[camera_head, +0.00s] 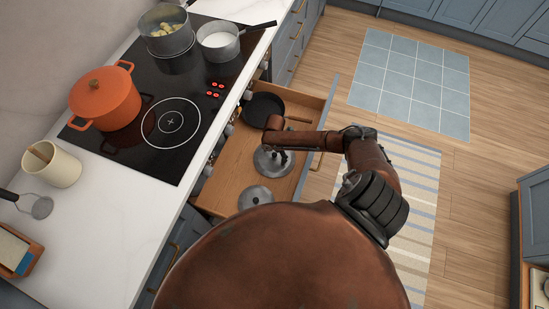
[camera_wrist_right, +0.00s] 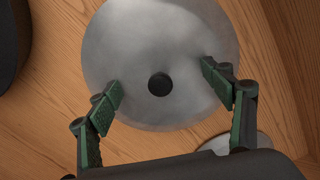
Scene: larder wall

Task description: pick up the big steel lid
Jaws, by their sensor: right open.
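The big steel lid (camera_head: 268,166) lies in the open wooden drawer below the stove, partly covered by my right arm in the head view. In the right wrist view the big steel lid (camera_wrist_right: 160,45) is a round grey disc with a black knob (camera_wrist_right: 159,84) in its middle. My right gripper (camera_wrist_right: 162,84) is open, its two green-padded fingers seen on either side of the knob and apart from it. In the head view my right gripper (camera_head: 280,153) is above the lid. I cannot tell the exact height gap. My left gripper is not in view.
A smaller steel lid (camera_head: 254,197) lies nearer in the drawer (camera_head: 229,160), and its edge shows in the wrist view (camera_wrist_right: 230,143). A black pan (camera_head: 262,107) lies at the drawer's far end. An orange pot (camera_head: 105,98) stands on the stove.

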